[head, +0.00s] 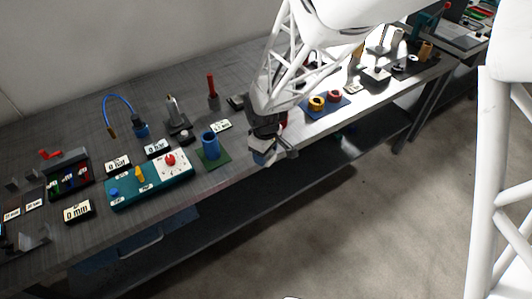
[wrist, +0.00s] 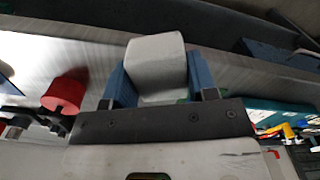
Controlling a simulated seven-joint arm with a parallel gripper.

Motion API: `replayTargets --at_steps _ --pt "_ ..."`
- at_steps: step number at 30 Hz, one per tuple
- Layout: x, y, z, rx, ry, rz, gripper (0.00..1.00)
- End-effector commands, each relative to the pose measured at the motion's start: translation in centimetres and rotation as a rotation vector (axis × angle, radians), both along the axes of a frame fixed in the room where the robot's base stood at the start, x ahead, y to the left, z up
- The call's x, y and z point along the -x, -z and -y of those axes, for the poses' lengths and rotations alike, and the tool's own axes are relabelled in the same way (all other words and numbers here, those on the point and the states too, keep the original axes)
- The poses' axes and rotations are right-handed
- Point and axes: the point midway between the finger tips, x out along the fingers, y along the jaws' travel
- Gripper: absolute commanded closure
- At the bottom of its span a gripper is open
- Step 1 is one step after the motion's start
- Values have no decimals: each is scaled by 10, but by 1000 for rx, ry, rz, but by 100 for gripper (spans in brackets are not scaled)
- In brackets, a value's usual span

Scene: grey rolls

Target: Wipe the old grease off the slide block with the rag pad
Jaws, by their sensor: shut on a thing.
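My gripper (head: 265,156) is low at the front edge of the bench, right of the blue cup, in the head view. In the wrist view its two blue fingers (wrist: 158,80) are shut on a pale grey block-shaped pad (wrist: 157,58), which looks like the rag pad. The pad's far face and underside are hidden. I cannot tell for sure which thing is the slide block; my gripper and arm cover part of the bench. No grease can be made out.
A blue cup (head: 210,146) on a green mat and a teal panel (head: 150,182) with a red knob stand left of my gripper. A red piece (wrist: 65,92) lies left in the wrist view. Yellow and red rings (head: 317,103) sit on a blue mat to the right.

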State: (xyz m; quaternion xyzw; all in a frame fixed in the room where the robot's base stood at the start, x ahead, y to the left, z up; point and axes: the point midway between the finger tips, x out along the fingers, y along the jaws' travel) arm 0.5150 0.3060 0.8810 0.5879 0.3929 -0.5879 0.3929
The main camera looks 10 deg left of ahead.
Motion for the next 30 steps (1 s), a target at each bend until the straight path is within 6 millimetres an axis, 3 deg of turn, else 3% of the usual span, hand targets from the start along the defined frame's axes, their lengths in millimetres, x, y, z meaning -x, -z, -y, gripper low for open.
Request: replayTargets --at_steps 8,30 --pt "-38 -7 -19 -1 0 1 66" --pt "-225 -38 -102 0 0 0 66"
